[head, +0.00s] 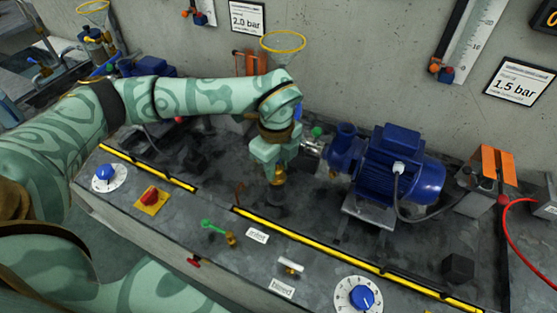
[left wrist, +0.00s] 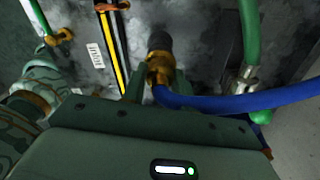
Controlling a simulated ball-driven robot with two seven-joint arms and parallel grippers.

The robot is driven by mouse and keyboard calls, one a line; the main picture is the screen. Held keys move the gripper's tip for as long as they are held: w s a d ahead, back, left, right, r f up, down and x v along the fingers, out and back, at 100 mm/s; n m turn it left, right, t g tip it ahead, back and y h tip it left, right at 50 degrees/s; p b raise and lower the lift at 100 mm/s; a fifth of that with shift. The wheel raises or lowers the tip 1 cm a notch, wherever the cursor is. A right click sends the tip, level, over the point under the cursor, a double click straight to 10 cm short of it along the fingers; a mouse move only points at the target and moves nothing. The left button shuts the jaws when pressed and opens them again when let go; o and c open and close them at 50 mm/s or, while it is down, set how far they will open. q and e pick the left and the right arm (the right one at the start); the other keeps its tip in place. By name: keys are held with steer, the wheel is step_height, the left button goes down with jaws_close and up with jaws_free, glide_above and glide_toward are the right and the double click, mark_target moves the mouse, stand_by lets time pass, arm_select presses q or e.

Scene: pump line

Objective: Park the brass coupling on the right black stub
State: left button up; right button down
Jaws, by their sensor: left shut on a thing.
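My left gripper (head: 277,163) reaches down over the dark bench top, left of the blue pump. It is shut on the brass coupling (head: 279,178), whose lower part shows below the fingers. In the left wrist view the coupling (left wrist: 157,66) sits between the two fingers, with a blue hose (left wrist: 230,103) running from it to the right. A black stub (left wrist: 158,40) shows just beyond the coupling, in line with it. I cannot tell whether they touch or whether this is the right stub. My right gripper is not in view.
The blue pump and motor (head: 392,170) stand right of my left gripper. A green-handled valve (head: 215,227) and a yellow-black strip (head: 330,255) lie in front. A green hose (left wrist: 250,35) with a metal fitting is close on the wrist view's right. A black block (head: 458,267) stands at the front right.

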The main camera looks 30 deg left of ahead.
arm_select(q)
steer(key=shift+f, duration=0.85)
steer(key=shift+p, duration=0.3)
steer(key=shift+f, duration=0.45)
stand_by(0.7)
steer(key=o, duration=1.1)
steer(key=shift+c, duration=0.2)
steer(key=shift+r, duration=0.1)
step_height(320, 180, up, 6)
steer(key=p, duration=0.5)
